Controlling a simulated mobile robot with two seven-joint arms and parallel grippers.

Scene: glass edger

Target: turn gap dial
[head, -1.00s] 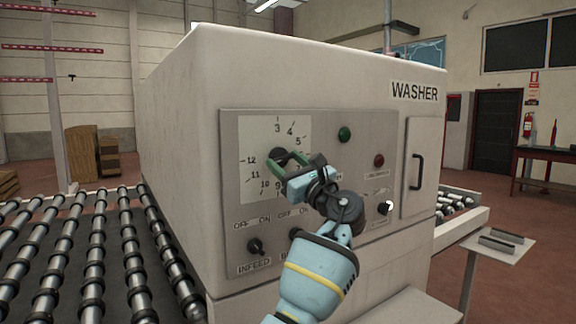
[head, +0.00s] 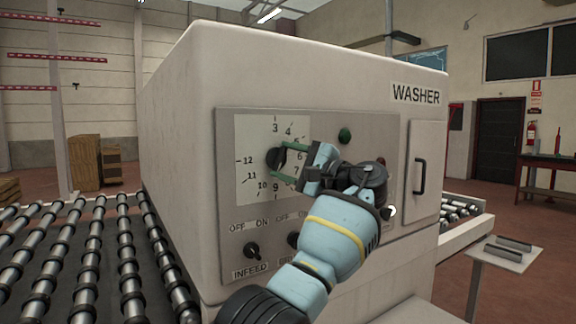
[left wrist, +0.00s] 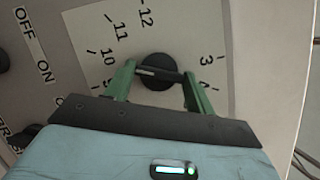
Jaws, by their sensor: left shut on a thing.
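The gap dial is a round black knob (head: 275,159) on a white numbered plate (head: 246,190) on the washer's front panel. My left gripper (head: 285,162) reaches it from the right, its green fingers one above the other at the knob. In the left wrist view the fingers (left wrist: 158,71) are closed on opposite sides of the knob's raised bar (left wrist: 160,74). A short pale mark shows on the bar's left end. The gripper and wrist hide some of the numbers on the plate's right side. My right gripper is not in view.
The INFEED switch (head: 252,249) is below the plate, with another switch (head: 293,239) partly behind my arm. A green lamp (head: 344,135) and a door handle (head: 420,176) are to the right. A roller conveyor (head: 90,250) runs along the left.

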